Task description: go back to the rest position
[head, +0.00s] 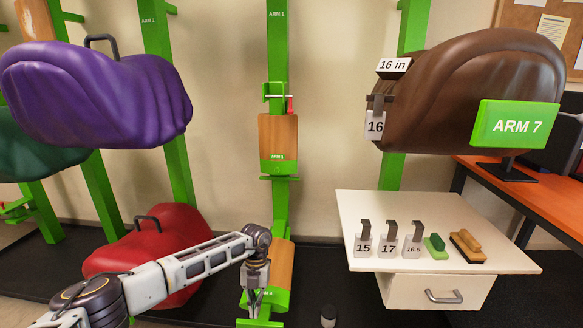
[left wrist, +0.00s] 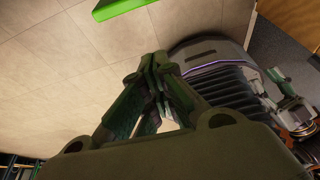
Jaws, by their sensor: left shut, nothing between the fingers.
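My left arm comes in from the lower left in the head view. Its gripper (head: 254,302) hangs fingers down in front of the lower part of the green rack post. In the left wrist view the fingers of this gripper (left wrist: 155,62) meet at their tips, with nothing between them.
A red saddle (head: 180,232) hangs behind my left arm, with a purple saddle (head: 95,95) above. A brown saddle (head: 470,90) with a 16 tag (head: 375,126) hangs at right. A white cabinet (head: 440,215) holds tags and brushes.

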